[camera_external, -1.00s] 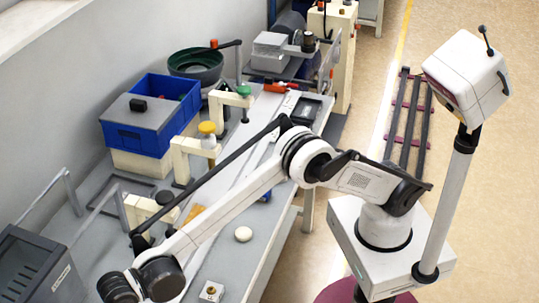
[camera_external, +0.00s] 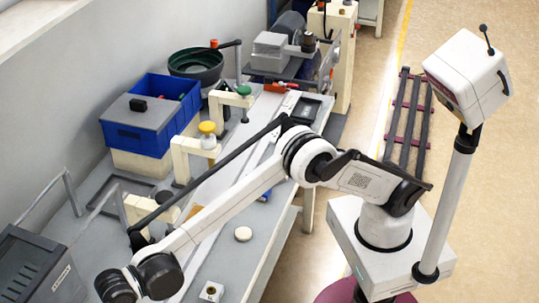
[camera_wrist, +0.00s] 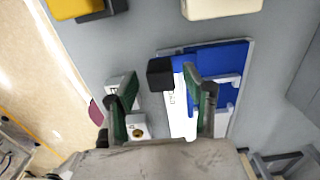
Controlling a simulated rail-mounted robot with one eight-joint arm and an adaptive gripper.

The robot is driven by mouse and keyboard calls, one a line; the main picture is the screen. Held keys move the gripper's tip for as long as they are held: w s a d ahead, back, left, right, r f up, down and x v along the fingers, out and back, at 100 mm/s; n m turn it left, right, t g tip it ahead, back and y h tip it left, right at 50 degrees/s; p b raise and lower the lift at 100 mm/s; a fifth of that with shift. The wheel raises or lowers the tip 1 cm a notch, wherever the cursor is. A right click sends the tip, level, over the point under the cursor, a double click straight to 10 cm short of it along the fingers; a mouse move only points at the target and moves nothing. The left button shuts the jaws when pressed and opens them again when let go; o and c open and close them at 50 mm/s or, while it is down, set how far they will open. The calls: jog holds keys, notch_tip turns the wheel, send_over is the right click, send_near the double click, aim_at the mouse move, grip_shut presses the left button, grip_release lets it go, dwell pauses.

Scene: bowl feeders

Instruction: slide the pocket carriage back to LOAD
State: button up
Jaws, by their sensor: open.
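My gripper (camera_wrist: 158,82) is open in the wrist view, its two green-faced fingers well apart. A black block-shaped knob (camera_wrist: 160,73) shows between the fingertips, nearer the right one; I cannot tell whether they touch. Just right of it is a blue flat piece (camera_wrist: 222,58) with white parts, and below it a white plate (camera_wrist: 180,115) with lettering too small to read. The knob and blue piece may belong to the pocket carriage, but this is not certain. The right finger covers part of the blue piece. In the external view my gripper is out of sight past the lower left.
A small pale block with a round brass-coloured centre (camera_wrist: 137,127) sits by the left finger. A yellow part (camera_wrist: 75,8) and a cream block (camera_wrist: 220,8) lie at the top. On the bench stand a blue bin (camera_external: 150,128), a green bowl (camera_external: 195,65) and a grey box (camera_external: 40,265).

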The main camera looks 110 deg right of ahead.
notch_tip(320, 180, up, 11)
jog(key=shift+f, duration=0.15)
dwell(0.4)
jog(key=s+d+r+n+t, duration=0.2)
jog(key=s+d+r+n, duration=0.4)
jog(key=s+d, duration=0.35)
jog(key=s+d+r+n+t, duration=0.2)
jog(key=s+d+r+n, duration=0.5)
jog(key=s, duration=0.4)
jog(key=s+d+f+n+t, duration=0.1)
jog(key=s+d+f+n, duration=0.2)
jog(key=s, duration=0.5)
jog(key=s+d+f+n+t, duration=0.1)
jog(key=s+d+f+n, duration=0.3)
jog(key=s, duration=0.4)
jog(key=s+d+f+n+t, duration=0.1)
jog(key=s+d+f+n, duration=0.3)
jog(key=s, duration=0.5)
jog(key=shift+f+n, duration=0.5)
jog(key=shift+f, duration=0.15)
